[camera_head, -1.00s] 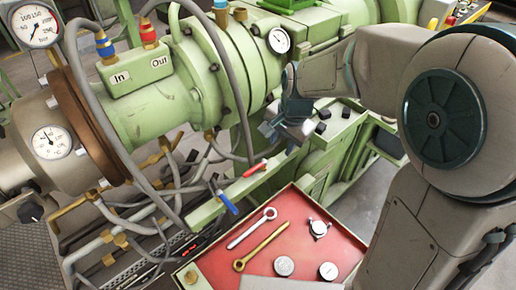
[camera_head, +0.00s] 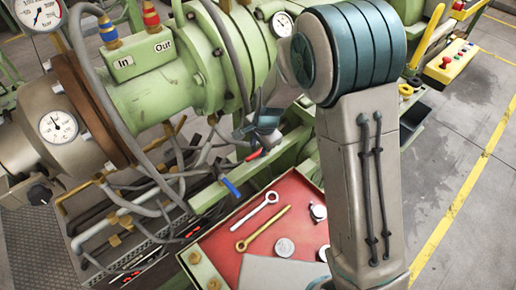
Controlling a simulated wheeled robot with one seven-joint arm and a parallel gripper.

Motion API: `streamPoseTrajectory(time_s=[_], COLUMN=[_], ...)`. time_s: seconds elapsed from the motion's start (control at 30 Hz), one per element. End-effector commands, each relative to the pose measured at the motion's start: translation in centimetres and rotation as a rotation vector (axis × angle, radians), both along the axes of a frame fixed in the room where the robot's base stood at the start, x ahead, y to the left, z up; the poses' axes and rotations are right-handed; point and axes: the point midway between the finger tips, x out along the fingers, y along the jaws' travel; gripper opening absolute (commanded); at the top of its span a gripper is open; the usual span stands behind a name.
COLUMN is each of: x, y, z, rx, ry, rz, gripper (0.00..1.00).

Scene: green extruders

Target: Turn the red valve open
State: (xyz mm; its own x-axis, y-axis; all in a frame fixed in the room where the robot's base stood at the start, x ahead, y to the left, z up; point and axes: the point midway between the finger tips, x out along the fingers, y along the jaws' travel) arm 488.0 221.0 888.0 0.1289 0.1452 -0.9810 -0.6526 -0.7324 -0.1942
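The red valve handle (camera_head: 254,155) is a small red lever on the green frame, below the big green extruder barrel. A blue valve handle (camera_head: 231,187) sits to its lower left on the same frame. My gripper (camera_head: 254,139) is just above the red handle in the picture, pointing down, with dark teal fingers. It hides part of the valve's surroundings. The fingers are small and overlap the clutter, so I cannot tell whether they are apart or closed, or whether they touch the handle.
Grey hoses (camera_head: 120,150) and brass fittings crowd the left side. A red tray (camera_head: 225,235) with wrenches and round metal parts lies below the valves. My arm fills the centre right. Open floor with yellow lines (camera_head: 465,200) lies at the right.

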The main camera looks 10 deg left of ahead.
Motion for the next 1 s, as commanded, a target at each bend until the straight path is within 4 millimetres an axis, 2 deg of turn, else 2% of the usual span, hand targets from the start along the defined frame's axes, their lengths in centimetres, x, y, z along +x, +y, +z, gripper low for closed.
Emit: streamPoseTrajectory(time_s=[0.2, 0.6, 0.73, 1.0], x=[0.3, 0.4, 0.4, 0.3], y=[0.3, 0.4, 0.4, 0.7], z=[-2.3, -2.8, -2.8, -2.8], rx=[0.0, 0.001, 0.001, 0.0], ry=[0.0, -0.001, -0.001, -0.001], rz=[-0.001, -0.001, 0.0, 0.014], gripper=[0.37, 0.37, 0.01, 0.0])
